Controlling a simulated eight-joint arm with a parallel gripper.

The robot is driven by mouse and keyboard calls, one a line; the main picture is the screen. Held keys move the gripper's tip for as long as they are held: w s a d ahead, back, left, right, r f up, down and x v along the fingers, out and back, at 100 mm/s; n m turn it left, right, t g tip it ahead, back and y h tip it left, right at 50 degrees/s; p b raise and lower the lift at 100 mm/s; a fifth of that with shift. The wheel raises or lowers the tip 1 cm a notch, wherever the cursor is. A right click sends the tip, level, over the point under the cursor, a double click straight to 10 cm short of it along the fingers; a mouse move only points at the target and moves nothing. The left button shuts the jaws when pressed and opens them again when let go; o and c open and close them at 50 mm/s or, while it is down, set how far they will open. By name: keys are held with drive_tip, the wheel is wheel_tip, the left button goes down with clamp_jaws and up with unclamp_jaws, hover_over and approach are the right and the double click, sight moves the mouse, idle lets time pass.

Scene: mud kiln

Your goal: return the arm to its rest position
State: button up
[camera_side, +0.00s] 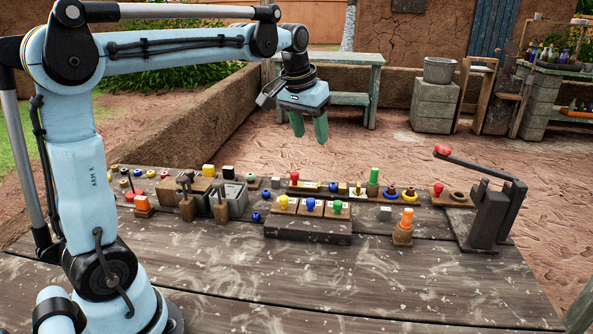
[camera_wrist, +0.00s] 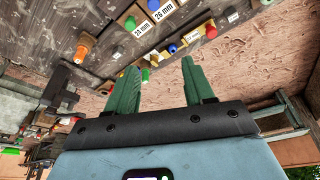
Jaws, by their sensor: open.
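My gripper (camera_side: 309,127) hangs from my raised light-blue arm, above the back edge of the wooden table (camera_side: 290,275). Its two green fingers point down and are apart in the side view. In the wrist view my gripper (camera_wrist: 160,85) also shows its green fingers spread with a clear gap and nothing between them. The fingers touch nothing on the table.
Colored pegs and blocks stand along the table's back half, with a labelled block row (camera_side: 308,222) in the middle. A lever press (camera_side: 490,210) stands at the right and an orange-topped peg (camera_side: 403,227) nearby. The table's front is clear. A bench (camera_side: 345,85) stands behind.

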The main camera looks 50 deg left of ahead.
drive_tip(key=s+d+f+m+t, duration=0.1)
drive_tip(key=s+d+f+t, duration=0.1)
drive_tip(key=s+d+f, duration=0.2)
drive_tip(key=s+d+f+m+t, duration=0.2)
drive_tip(key=s+d+f, duration=0.2)
drive_tip(key=s+d, duration=0.3)
drive_tip(key=s, duration=0.3)
drive_tip(key=shift+s+f+h, duration=0.15)
drive_tip(key=shift+f+h, duration=0.25)
drive_tip(key=shift+c, duration=0.3)
